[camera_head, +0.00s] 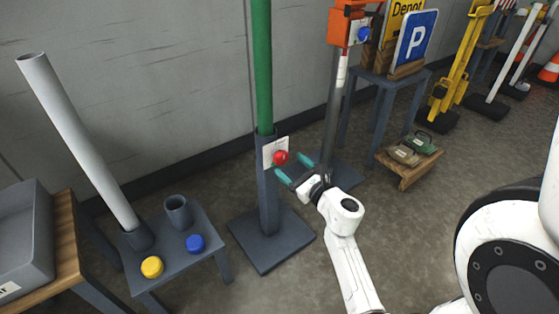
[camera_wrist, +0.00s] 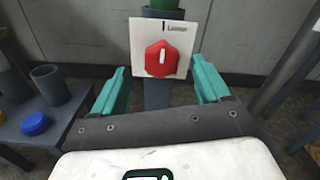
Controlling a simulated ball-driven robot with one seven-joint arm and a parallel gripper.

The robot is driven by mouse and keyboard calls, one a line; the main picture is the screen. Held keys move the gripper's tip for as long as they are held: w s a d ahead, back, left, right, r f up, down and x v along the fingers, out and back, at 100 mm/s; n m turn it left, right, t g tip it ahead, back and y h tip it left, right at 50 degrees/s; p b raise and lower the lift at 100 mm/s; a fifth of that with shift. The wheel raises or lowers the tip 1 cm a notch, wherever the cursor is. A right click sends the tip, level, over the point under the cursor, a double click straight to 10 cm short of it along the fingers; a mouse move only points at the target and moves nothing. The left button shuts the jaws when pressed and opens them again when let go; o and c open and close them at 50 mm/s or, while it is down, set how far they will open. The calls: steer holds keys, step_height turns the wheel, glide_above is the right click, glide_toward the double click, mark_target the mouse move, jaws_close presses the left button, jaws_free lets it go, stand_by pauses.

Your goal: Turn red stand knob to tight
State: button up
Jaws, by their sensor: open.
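The red knob (camera_head: 280,157) sits on a white plate (camera_head: 268,151) on the dark stand (camera_head: 268,210) that holds a green pole (camera_head: 262,70). In the wrist view the red knob (camera_wrist: 158,65) has a white pointer mark aimed nearly straight up. A small dark tick and a word that seems to read "Loose" show at the plate's top; no other label is readable. My gripper (camera_head: 291,166) is open with teal fingers. In the wrist view the fingers of my gripper (camera_wrist: 162,84) stand left and right of the knob, apart from it, with nothing between them.
A low table (camera_head: 180,250) on the left bears a blue knob (camera_head: 195,243), a yellow knob (camera_head: 152,267), a cup-like socket (camera_head: 178,212) and a leaning grey pipe (camera_head: 80,140). Right of the stand are an orange-topped post (camera_head: 335,100) and a sign table (camera_head: 385,85).

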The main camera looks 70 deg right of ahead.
mark_target(283, 159)
steer(key=b+x, duration=0.1)
steer(key=x, duration=0.4)
steer(key=shift+w+d, duration=0.25)
steer(key=c, duration=0.9)
steer(key=shift+c, duration=0.2)
